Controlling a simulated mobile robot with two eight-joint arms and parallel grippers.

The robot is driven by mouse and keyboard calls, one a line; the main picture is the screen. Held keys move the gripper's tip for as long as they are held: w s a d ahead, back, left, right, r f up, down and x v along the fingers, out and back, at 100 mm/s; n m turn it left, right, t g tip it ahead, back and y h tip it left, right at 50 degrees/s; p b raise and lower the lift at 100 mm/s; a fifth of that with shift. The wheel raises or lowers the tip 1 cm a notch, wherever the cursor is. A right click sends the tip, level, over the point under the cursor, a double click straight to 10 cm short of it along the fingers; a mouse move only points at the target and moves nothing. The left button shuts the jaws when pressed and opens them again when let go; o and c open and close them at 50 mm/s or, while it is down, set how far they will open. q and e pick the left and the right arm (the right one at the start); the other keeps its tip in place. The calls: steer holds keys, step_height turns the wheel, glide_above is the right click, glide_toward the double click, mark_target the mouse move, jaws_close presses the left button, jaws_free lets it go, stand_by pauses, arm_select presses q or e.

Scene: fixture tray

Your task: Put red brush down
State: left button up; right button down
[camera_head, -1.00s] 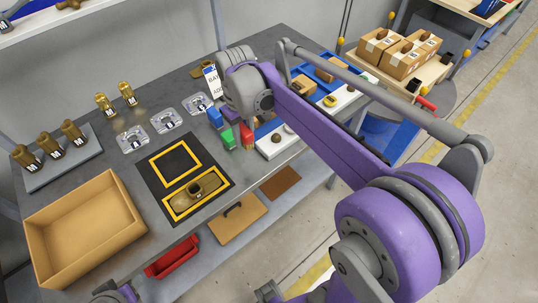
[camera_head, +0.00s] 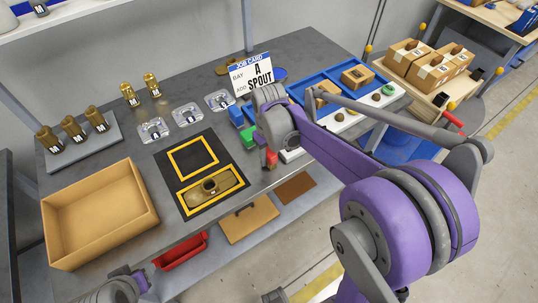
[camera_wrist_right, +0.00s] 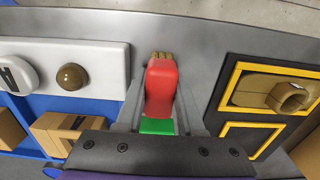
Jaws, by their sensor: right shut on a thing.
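The red brush (camera_head: 271,157) is near the front edge of the grey table, just right of the green block (camera_head: 248,138). My right gripper (camera_head: 266,146) is shut on it. In the right wrist view the red brush (camera_wrist_right: 161,86) sits between the two fingers of the gripper (camera_wrist_right: 160,103), with tan bristles at its far end. The green block (camera_wrist_right: 158,126) shows behind it. Whether the brush touches the table is not clear. Only part of my left arm shows at the bottom left of the head view; its gripper is out of view.
A black mat with yellow frames (camera_head: 182,197) holds a brass part (camera_head: 209,187). A blue block (camera_head: 237,116) stands behind the green one. A white strip (camera_head: 345,126) and blue tray (camera_head: 340,80) lie right. An open cardboard box (camera_head: 98,212) is left.

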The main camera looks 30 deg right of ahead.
mark_target(269, 152)
steer(key=shift+f, duration=0.15)
steer(key=c, duration=0.5)
jaws_free()
step_height(269, 152, up, 12)
steer(key=shift+p, duration=0.35)
steer(key=shift+s+a, duration=0.1)
steer(key=shift+s, duration=0.05)
steer(key=s+a+f+t, duration=0.2)
steer(key=s+f, duration=0.1)
steer(key=s, duration=0.2)
steer(key=s+a+f+t, duration=0.1)
steer(key=s+a+f, duration=0.1)
steer(key=s+f, duration=0.1)
steer(key=s+a+f+m+t, duration=0.1)
steer(key=s+a+f+t, duration=0.1)
steer(key=s, duration=0.4)
steer(key=shift+s+a+f+t, duration=0.3)
steer(key=shift+s+f, duration=0.05)
steer(key=shift+f, duration=0.35)
